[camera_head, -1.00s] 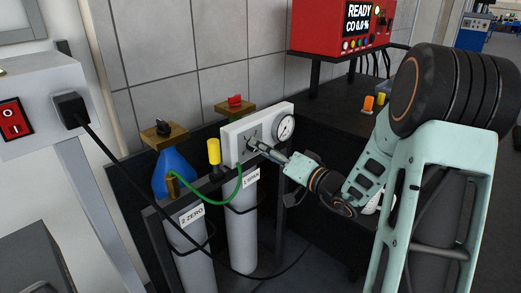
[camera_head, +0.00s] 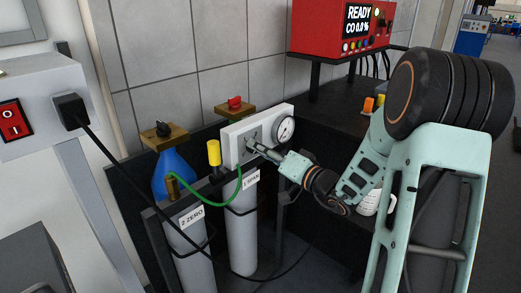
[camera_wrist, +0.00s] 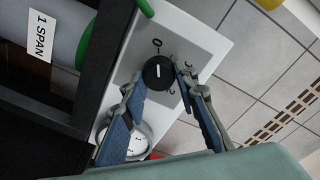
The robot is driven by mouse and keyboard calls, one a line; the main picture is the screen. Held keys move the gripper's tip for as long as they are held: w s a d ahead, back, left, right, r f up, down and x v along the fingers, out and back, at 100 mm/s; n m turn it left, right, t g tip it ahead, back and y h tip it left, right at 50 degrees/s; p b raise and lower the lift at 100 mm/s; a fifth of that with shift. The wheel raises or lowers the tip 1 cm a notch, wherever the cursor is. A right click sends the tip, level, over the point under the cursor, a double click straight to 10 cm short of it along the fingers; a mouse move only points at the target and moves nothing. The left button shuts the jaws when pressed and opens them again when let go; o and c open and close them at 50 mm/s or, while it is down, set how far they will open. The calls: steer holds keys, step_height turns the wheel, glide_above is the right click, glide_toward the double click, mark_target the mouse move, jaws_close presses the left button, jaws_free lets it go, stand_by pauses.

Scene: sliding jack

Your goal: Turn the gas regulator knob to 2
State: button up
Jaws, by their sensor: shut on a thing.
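The gas regulator knob (camera_wrist: 158,73) is a round black knob on a white panel (camera_wrist: 195,48), with a white mark and a dial around it. The 0 sits above the knob in the wrist view; the other marks are small and partly covered by the right finger. The white mark lies about in line with the 0. My gripper (camera_wrist: 158,80) has one finger on each side of the knob, shut on it. In the head view my gripper (camera_head: 257,150) meets the panel (camera_head: 234,143) left of the pressure gauge (camera_head: 284,129) and mostly hides the knob.
Gas cylinders labelled 1 SPAN (camera_head: 241,240) and 2 ZERO (camera_head: 190,255) stand below. A green hose (camera_head: 219,197) curves near the panel. A red READY unit (camera_head: 330,36) is behind, and a white mug (camera_head: 371,202) is beside my arm.

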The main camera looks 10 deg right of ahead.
steer(key=shift+f+m+g+y+p, duration=0.1)
steer(key=shift+m+g+y+p, duration=0.2)
steer(key=shift+m+p, duration=3.5)
steer(key=shift+f+m+g+y+p, duration=0.2)
steer(key=shift+m+p, duration=1.05)
steer(key=shift+m, duration=5)
steer(key=shift+r+m+g+y+p, duration=0.1)
steer(key=shift+m+g+y+p, duration=0.25)
steer(key=shift+m+p, duration=3.45)
steer(key=m+b, duration=0.2)
steer(key=m, duration=0.1)
steer(key=o, duration=1.2)
steer(key=shift+c, duration=0.2)
